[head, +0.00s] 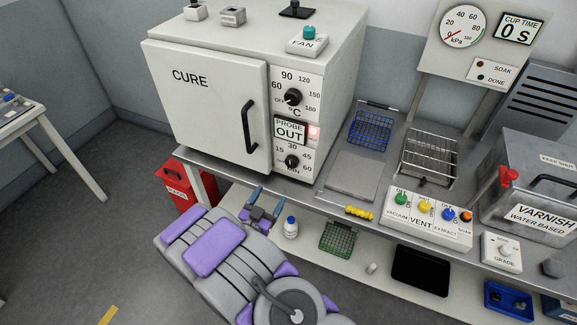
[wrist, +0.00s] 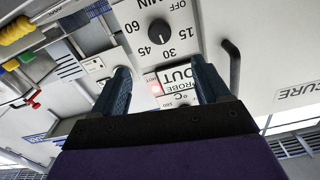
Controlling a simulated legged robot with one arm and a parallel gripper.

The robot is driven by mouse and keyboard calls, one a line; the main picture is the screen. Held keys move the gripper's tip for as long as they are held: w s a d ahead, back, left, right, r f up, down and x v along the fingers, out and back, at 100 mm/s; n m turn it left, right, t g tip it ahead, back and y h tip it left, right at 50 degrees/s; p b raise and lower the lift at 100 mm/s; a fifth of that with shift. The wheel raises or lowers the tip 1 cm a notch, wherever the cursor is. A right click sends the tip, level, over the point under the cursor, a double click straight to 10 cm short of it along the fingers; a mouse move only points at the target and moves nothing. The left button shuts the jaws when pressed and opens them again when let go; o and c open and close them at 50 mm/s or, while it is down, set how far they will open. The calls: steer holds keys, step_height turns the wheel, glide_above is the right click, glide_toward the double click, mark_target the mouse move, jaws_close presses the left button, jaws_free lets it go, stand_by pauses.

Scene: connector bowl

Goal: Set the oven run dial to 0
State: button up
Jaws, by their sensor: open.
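The oven run dial (head: 292,162) is the lower black round knob on the front of the CURE oven (head: 205,95), marked 15 to 60 MIN. In the wrist view the same dial (wrist: 160,32) appears upside down, with OFF, 15, 30, 45 and 60 around it. Its pale pointer mark seems to face the 30–45 side, but this is small. My gripper (head: 268,203) is open and empty, below and in front of the oven panel. In the wrist view the blue fingers of my gripper (wrist: 160,76) stand apart, and the dial lies beyond their tips, untouched.
The temperature dial (head: 292,97) and PROBE OUT display (head: 290,131) sit above the run dial. The oven door handle (head: 250,127) sticks out left of it. A white bottle (head: 291,227) stands on the lower shelf near my gripper. A yellow handle (head: 359,212) lies along the bench edge.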

mark_target(290, 164)
steer(key=b+x, duration=0.2)
steer(key=x, duration=1.3)
steer(key=shift+w+d, duration=0.1)
steer(key=shift+w, duration=0.1)
steer(key=shift+c, duration=0.2)
steer(key=c, duration=1)
